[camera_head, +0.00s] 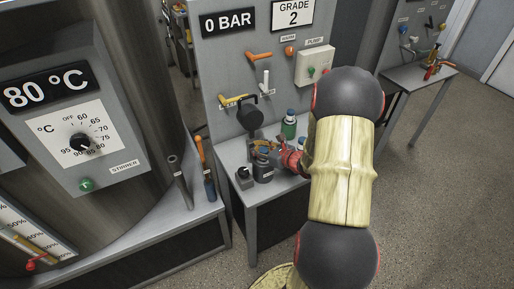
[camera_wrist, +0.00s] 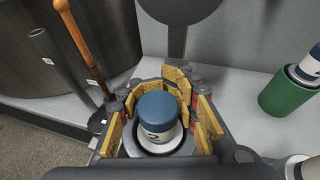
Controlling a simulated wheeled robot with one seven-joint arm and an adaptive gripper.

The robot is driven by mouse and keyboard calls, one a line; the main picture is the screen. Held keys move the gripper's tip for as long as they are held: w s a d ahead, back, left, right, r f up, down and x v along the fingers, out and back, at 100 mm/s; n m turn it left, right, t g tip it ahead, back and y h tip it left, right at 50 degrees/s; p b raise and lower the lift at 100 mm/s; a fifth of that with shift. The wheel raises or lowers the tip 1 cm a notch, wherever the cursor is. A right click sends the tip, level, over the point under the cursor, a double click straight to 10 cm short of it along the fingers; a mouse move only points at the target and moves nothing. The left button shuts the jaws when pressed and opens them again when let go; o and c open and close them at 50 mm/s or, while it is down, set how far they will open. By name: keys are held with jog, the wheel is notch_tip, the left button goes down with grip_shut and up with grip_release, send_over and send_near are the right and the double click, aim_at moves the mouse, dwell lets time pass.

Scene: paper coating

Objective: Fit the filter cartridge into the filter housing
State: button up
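The filter cartridge (camera_wrist: 157,115) has a blue cap and a white body marked "2". It stands upright in a round grey-rimmed dark opening, which looks like the filter housing (camera_wrist: 150,148). My gripper (camera_wrist: 160,110) has its yellow-padded fingers spread around the cartridge, with visible gaps at the left and right. In the head view my gripper (camera_head: 268,150) is low over the small bench, partly hidden by my arm. A dark cylinder (camera_head: 263,168) stands just below it. How deep the cartridge sits is hidden.
A round black disc (camera_head: 250,116) on a stem rises behind the housing. A green holder (camera_wrist: 290,94) with another blue-capped cartridge stands at the right. A dark rod (camera_wrist: 48,48) and an orange-handled tool (camera_wrist: 80,40) stand at the left. A small black-knobbed box (camera_head: 244,180) sits at the bench front.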

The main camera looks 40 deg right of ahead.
jog(key=o, duration=0.4)
jog(key=shift+r, duration=0.1)
